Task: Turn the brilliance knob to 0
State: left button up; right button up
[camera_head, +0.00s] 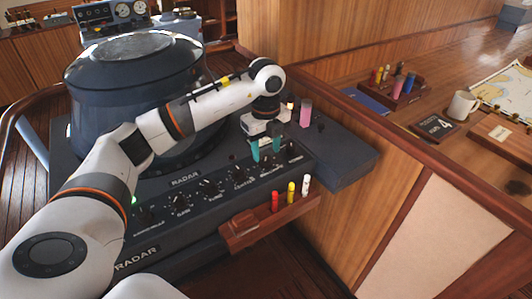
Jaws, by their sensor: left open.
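The dark radar console (200,240) carries a row of black knobs along its sloped front panel. The brilliance knob (267,164) appears to be the one under my left gripper, towards the right end of the row. Its small label is hard to read, and the fingertips partly hide it; its pointer and setting cannot be read. My left gripper (266,149) points down with teal fingertips apart, just above or around this knob. Whether they touch it cannot be told. My right gripper is not in view.
Other knobs, such as gain (180,207), sit to the left, and one more (293,153) sits close on the right. A wooden holder (245,232) with red, yellow and white markers juts from the console front. A pink block (306,113) stands behind the gripper.

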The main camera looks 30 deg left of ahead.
aim_at(266, 157)
pick_arm(q)
notch_tip(266, 157, up, 10)
dwell(0.3)
dwell(0.5)
